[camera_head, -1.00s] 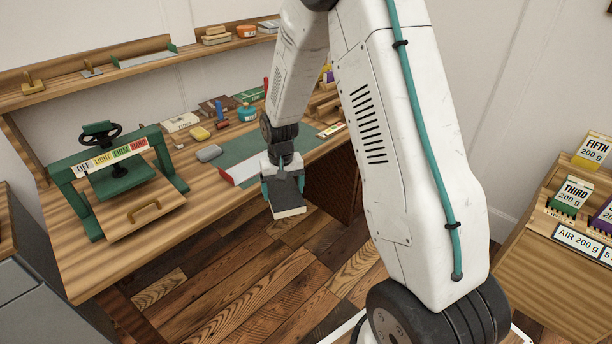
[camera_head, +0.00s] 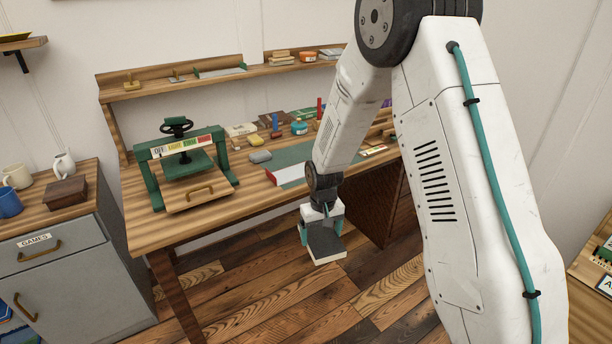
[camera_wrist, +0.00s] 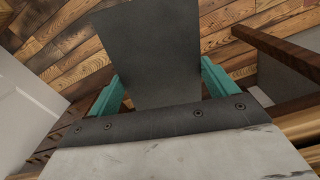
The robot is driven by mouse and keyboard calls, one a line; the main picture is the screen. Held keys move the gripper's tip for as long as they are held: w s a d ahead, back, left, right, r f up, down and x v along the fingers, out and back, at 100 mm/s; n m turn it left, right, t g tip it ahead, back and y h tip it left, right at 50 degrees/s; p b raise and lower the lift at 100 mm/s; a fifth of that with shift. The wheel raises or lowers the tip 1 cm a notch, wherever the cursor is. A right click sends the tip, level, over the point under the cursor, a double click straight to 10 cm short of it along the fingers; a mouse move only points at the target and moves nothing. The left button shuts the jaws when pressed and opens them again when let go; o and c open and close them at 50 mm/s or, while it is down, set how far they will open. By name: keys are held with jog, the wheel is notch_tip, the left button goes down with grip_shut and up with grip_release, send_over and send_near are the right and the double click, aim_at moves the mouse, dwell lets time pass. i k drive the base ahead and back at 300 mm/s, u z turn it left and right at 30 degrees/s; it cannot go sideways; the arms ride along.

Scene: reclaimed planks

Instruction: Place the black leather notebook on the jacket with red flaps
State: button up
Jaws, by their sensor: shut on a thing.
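My gripper (camera_head: 322,226) is shut on the black notebook (camera_head: 326,244), with a teal finger on either side of it. The notebook is dark-covered with a pale page edge, held over the floor in front of the workbench. In the wrist view, the notebook (camera_wrist: 152,48) sticks out between the teal fingers of my gripper (camera_wrist: 162,84). A pale sheet with a red edge (camera_head: 272,177), seemingly the jacket with red flaps, lies at the bench's front edge, beyond the gripper. My forearm hides part of the area to its right.
The wooden workbench (camera_head: 150,230) carries a green press (camera_head: 187,165) on the left, a grey-green mat (camera_head: 296,153), and several small items behind. A grey cabinet (camera_head: 85,285) with mugs and a brown box (camera_head: 66,190) stands left. Floor before the bench is clear.

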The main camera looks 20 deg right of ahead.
aim_at(296, 171)
jog(key=z, duration=1.75)
jog(key=i, duration=0.85)
jog(key=u, duration=2.55)
